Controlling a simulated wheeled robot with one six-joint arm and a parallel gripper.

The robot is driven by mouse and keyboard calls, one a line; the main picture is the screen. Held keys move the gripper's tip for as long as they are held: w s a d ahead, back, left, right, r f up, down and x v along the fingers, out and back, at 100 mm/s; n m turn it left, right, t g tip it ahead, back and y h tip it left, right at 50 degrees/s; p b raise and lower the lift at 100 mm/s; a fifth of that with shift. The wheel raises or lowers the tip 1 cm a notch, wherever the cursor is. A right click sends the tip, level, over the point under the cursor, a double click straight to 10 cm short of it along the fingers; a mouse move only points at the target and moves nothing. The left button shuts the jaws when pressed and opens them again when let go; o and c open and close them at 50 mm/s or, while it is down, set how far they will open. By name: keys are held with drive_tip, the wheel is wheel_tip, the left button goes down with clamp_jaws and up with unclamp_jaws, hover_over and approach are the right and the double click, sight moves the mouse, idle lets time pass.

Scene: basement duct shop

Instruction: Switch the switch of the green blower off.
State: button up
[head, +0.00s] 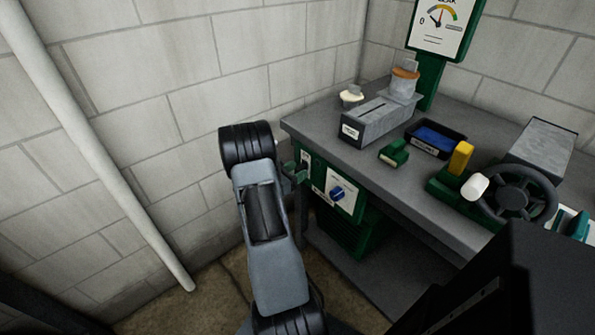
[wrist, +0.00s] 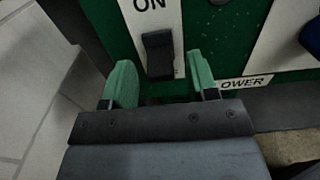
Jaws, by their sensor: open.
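The green blower (head: 349,226) sits under the workbench, with a white plate and a blue knob (head: 337,194) on its front. In the wrist view, its black rocker switch (wrist: 158,54) sits on a white plate below the letters "ON". My gripper (wrist: 163,82) is open, with its two green fingers apart and empty. The switch lies just beyond the fingertips and between them as seen by the wrist camera; I see no contact. In the head view, my gripper (head: 294,172) is at the left end of the blower's front, and the switch is hidden there.
The grey workbench (head: 370,166) overhangs the blower. On it are a grey slotted box (head: 378,122), a blue-lined tray (head: 436,138), a green block (head: 394,152) and a handwheel (head: 515,193). A block wall (head: 150,90) and white pipe (head: 95,140) are at the left.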

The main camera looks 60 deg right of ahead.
drive_tip(key=shift+s+d, duration=0.15)
drive_tip(key=shift+d, duration=0.25)
drive_tip(key=c, duration=0.9)
drive_tip(key=shift+f+h+b, duration=0.3)
drive_tip(key=shift+f+b, duration=0.15)
drive_tip(key=shift+b, duration=0.6)
drive_tip(key=shift+r+g+h+b, duration=0.15)
drive_tip(key=shift+g+h+b, duration=0.25)
drive_tip(key=shift+r, duration=0.1)
